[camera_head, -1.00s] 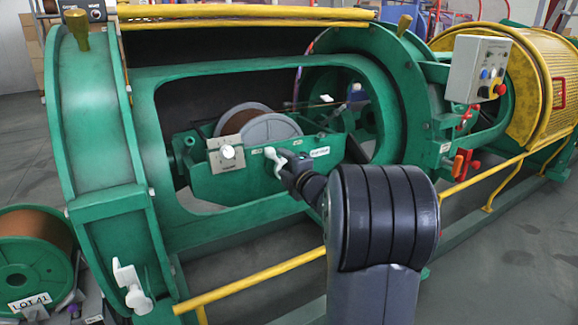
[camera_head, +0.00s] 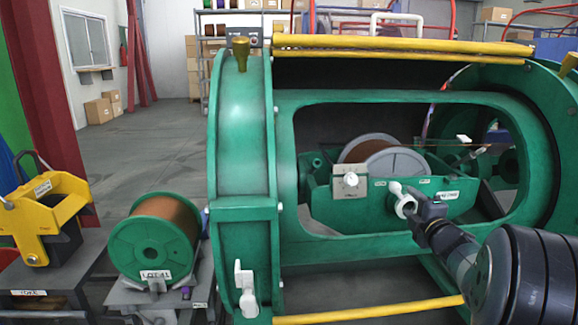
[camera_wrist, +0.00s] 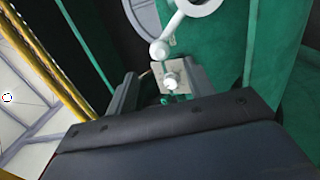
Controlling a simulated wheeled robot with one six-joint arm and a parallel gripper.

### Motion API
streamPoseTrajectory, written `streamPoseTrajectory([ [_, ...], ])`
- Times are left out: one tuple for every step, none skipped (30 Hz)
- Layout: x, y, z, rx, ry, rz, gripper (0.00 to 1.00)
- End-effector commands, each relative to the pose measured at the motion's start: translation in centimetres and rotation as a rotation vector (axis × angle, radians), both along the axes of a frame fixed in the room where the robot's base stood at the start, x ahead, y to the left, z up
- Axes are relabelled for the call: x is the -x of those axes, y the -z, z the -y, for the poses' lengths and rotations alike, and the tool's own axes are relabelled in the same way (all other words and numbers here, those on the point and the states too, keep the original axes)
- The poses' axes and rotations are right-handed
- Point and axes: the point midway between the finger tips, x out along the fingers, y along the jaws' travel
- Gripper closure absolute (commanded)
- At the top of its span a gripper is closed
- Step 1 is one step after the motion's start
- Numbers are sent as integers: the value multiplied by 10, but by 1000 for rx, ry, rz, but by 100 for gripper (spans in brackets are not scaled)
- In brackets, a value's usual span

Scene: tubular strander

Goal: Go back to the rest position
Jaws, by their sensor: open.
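My gripper (camera_head: 418,207) is inside the long window of the green strander frame, at the end of my dark arm. It is beside a white crank-like handle (camera_head: 402,200) on the green cradle (camera_head: 460,190). In the wrist view my gripper (camera_wrist: 160,88) has its two fingers spread with nothing held between them. The white handle (camera_wrist: 160,48) lies beyond the fingertips there. I cannot tell whether any finger touches it. A grey-flanged reel (camera_head: 395,165) sits in the cradle. A metal plate with a white knob (camera_head: 351,180) is left of the handle.
The green window frame (camera_head: 400,97) surrounds my gripper, and a yellow rail (camera_head: 370,310) runs low in front. At left are a LOT 41 spool (camera_head: 150,250) and a yellow yoke (camera_head: 45,215). Open floor (camera_head: 150,140) lies behind them.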

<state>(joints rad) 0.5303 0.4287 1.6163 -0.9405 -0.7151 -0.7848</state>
Motion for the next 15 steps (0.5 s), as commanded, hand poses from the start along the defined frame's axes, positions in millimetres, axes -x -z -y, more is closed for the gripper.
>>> streamPoseTrajectory([
  [-7,2,-1,0,-3,0,50],
  [-11,2,-2,-1,-4,0,50],
  [-18,2,-2,0,-4,1,50],
  [-23,2,-2,0,-4,0,50],
  [-28,2,-2,1,-4,0,50],
  [-35,2,-3,1,-5,1,50],
  [-40,2,-3,0,-5,1,50],
  [-45,2,-4,0,-5,0,50],
  [-51,2,-4,-1,-6,1,50],
  [-56,2,-4,0,-6,2,50],
  [-61,2,-5,0,-6,0,50],
  [-66,2,-5,-1,-6,1,50],
  [-71,2,-5,-1,-6,2,50],
  [-74,2,-5,-1,-6,1,50],
  [-79,2,-5,0,-6,0,50],
])
